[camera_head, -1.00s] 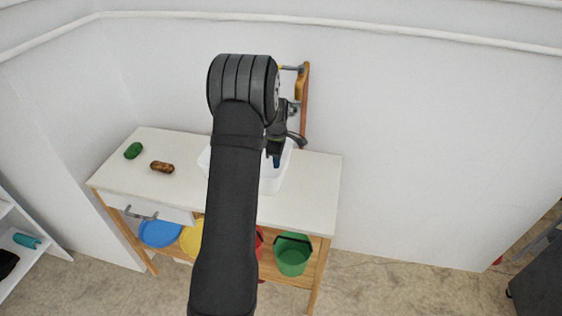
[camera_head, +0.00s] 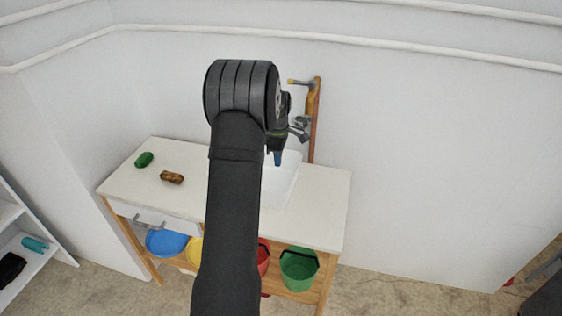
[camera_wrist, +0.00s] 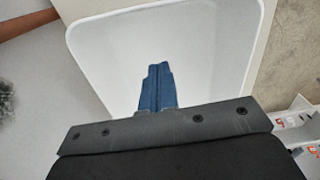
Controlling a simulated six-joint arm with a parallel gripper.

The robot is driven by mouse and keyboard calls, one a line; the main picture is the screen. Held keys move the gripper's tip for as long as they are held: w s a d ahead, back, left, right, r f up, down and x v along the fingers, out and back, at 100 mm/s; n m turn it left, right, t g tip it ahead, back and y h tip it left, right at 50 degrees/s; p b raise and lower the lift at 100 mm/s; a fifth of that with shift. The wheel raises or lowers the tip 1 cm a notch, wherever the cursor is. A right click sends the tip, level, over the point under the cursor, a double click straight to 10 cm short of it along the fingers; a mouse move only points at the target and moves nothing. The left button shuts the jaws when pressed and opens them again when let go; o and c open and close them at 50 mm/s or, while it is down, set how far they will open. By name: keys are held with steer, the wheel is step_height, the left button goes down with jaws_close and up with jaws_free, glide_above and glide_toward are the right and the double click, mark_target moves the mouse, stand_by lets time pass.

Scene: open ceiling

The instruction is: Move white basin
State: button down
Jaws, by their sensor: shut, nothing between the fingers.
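The white basin (camera_head: 284,183) sits in the white-topped bench, partly hidden behind my arm in the head view. In the wrist view the basin's rim and inner wall (camera_wrist: 105,52) fill the upper middle. My gripper (camera_head: 277,159) is above the basin, with its blue fingertips pointing down. In the wrist view the blue fingers (camera_wrist: 158,85) are together with nothing between them, seen against the basin's inside. I cannot tell whether they touch the basin.
A green item (camera_head: 144,160) and a brown item (camera_head: 171,177) lie on the left of the benchtop (camera_head: 325,200). A wooden post with a tap (camera_head: 315,110) stands behind the basin. The benchtop's right end is clear.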

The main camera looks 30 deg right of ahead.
mark_target(286, 188)
step_height(286, 188, down, 9)
steer(key=shift+s+d+r, duration=0.25)
steer(key=shift+s+d, duration=0.75)
steer(key=shift+d, duration=0.05)
steer(key=shift+s+d, duration=0.4)
steer(key=s+d, duration=0.4)
steer(key=d, duration=0.1)
steer(key=s+d, duration=0.5)
steer(key=shift+s+d, duration=0.1)
steer(key=shift+s, duration=0.1)
